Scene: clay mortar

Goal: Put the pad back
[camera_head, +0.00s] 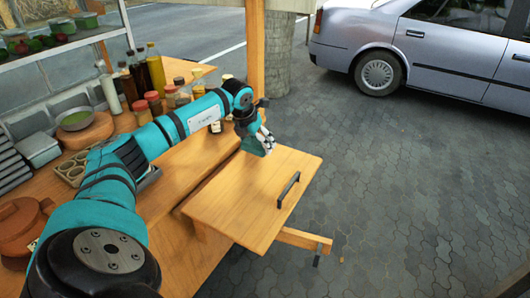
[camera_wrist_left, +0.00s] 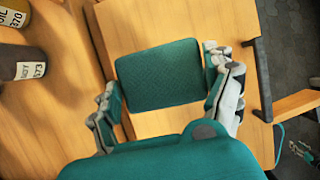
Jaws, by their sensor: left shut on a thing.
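The dark green pad (camera_wrist_left: 157,75) is flat and rectangular with a textured face. My left gripper (camera_wrist_left: 165,88) is shut on it, with one finger at each side in the left wrist view. In the head view my left gripper (camera_head: 258,138) is over the far edge of a wooden panel (camera_head: 235,205), with a small green part of the pad (camera_head: 256,149) showing beneath it. I cannot tell whether the pad touches the wood.
The panel has a dark handle (camera_head: 288,190). Bottles (camera_head: 156,70) and red-capped jars (camera_head: 154,103) stand on the counter behind my left arm. A brown clay pot (camera_head: 20,228) is at the left. Open paving (camera_head: 400,190) lies to the right.

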